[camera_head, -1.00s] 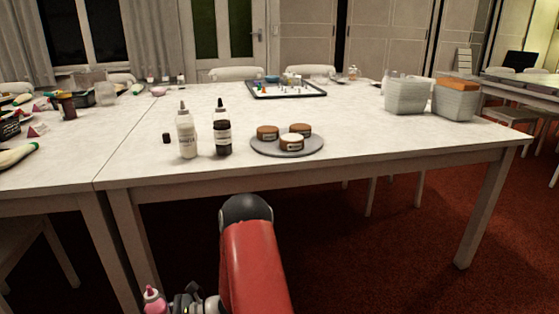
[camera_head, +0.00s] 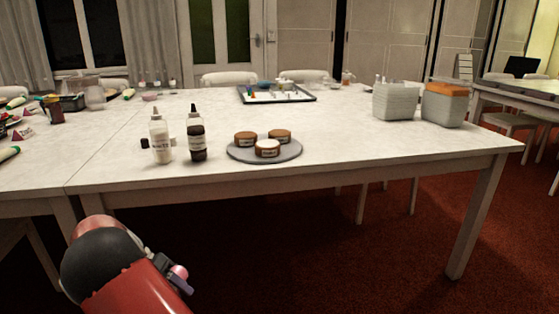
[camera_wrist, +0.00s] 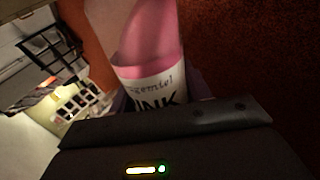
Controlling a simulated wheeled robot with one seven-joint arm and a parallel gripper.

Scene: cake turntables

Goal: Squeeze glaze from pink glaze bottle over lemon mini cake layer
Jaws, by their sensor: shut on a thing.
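The pink glaze bottle (camera_wrist: 150,45) is held in my gripper (camera_wrist: 158,98). Its pink body and white label with "INK" fill the upper middle of the wrist view. In the head view the pink bottle (camera_head: 179,274) shows small beside my red arm, low in front of the table and tilted. Three small brown cakes with pale labels, a left one (camera_head: 246,138), a right one (camera_head: 281,135) and a front one (camera_head: 267,148), sit on a round grey turntable (camera_head: 236,153). The labels are too small to tell which is lemon. My gripper is well below and left of them.
A white-labelled bottle (camera_head: 161,143) and a dark bottle (camera_head: 197,140) stand left of the turntable, near the front edge of the white table (camera_head: 370,150). A tray (camera_head: 276,94) lies behind. Containers (camera_head: 397,103) stand at right. The tabletop right of the turntable is clear.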

